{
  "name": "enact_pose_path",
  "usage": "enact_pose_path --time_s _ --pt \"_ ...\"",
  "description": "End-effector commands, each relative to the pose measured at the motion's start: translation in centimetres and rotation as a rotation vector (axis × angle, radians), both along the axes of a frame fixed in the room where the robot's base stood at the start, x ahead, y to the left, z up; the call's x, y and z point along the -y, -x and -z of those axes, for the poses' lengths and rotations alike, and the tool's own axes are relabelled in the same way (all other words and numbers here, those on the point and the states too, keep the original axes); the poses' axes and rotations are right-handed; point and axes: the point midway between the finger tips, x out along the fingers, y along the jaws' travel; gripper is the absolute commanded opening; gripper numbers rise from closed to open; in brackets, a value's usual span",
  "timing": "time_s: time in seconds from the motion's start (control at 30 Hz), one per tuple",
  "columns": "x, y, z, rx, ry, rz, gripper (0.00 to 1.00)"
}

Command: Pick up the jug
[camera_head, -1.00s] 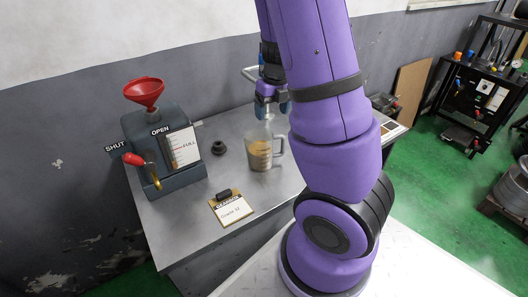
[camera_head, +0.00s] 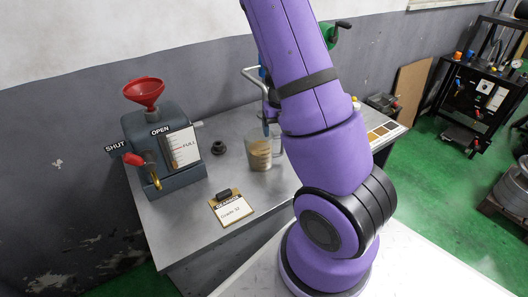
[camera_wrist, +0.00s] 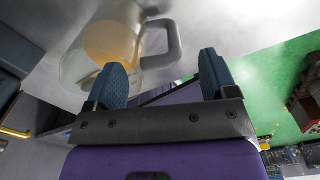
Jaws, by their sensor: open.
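The jug (camera_head: 259,154) is clear, holds amber liquid, and stands upright on the grey workbench. My arm covers part of its right side in the head view. In the wrist view, the jug (camera_wrist: 108,42) is at the upper left, with its handle (camera_wrist: 174,45) beyond the gap between my fingertips. My gripper (camera_wrist: 162,62) is open with nothing between its fingers, and its left finger overlaps the jug in the picture. In the head view, a blue finger shows just above the jug; the rest of my gripper is mostly hidden. I cannot tell whether it touches the jug.
A grey tank (camera_head: 165,150) with a red funnel (camera_head: 144,92) and red-handled lever stands on the bench's left. A clipboard (camera_head: 232,208) lies near the front edge, and a small black part (camera_head: 218,147) lies behind it. A metal tube rises behind my arm.

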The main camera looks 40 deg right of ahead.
Motion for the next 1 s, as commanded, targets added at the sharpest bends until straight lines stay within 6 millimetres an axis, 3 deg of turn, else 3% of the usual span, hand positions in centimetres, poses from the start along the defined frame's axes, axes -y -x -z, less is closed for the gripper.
enact_pose_path --time_s 0.4,0.77,1.0 --pt "-0.1 0.6 4.3 -0.001 -0.002 0.003 0.79" --pt "-0.2 0.5 4.7 0.0 0.0 0.0 0.79" --pt "-0.1 0.5 4.7 -0.001 -0.001 0.0 0.23"
